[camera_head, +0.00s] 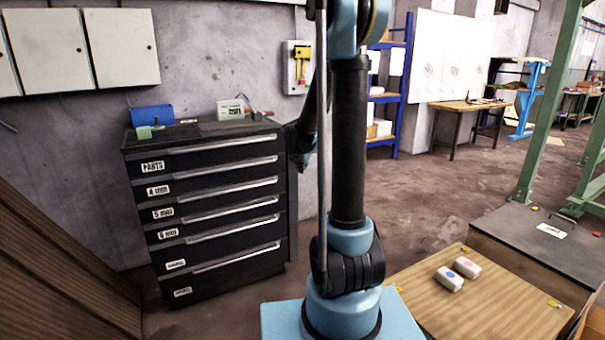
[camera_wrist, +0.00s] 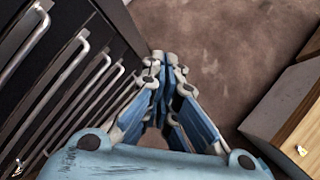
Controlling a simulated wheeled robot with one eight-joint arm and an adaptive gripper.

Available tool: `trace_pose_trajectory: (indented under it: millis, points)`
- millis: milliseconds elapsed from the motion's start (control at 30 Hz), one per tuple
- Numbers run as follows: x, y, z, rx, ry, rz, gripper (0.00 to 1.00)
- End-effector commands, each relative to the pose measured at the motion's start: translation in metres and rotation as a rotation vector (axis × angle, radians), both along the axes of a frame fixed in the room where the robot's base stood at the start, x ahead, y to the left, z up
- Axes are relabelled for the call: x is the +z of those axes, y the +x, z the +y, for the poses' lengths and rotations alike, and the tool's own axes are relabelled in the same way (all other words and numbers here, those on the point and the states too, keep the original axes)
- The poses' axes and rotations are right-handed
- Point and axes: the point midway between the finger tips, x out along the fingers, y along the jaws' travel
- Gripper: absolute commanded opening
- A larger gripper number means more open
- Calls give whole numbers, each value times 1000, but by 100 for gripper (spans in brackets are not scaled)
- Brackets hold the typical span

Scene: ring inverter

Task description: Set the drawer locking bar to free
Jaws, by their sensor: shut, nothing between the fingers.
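A black drawer cabinet (camera_head: 215,205) stands against the wall at the left in the head view. Its drawers have long silver handles and labels such as PARTS, 4 mm, 5 mm and 6 mm. The cabinet (camera_wrist: 95,22) also fills the left of the wrist view, with its handles running diagonally. I cannot clearly pick out the locking bar or its setting. My gripper (camera_wrist: 166,62) is shut and empty, beside the cabinet front and over the floor.
A blue bin (camera_head: 152,115) and a small sign (camera_head: 231,109) are on the cabinet top. A yellow-handled switch box (camera_head: 299,67) is on the wall. A wooden table (camera_head: 480,300) with two small white blocks is at the right. The floor right of the cabinet is clear.

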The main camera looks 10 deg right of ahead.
Motion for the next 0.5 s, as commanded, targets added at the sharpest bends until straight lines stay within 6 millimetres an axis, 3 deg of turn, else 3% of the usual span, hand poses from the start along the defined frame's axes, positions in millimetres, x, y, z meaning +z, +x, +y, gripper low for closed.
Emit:
trace_pose_trajectory:
  millis: [200,500]
  points:
    - [16,-62,-8,-262,208,-6,0]
    - [25,-148,-13,-642,473,-9,0]
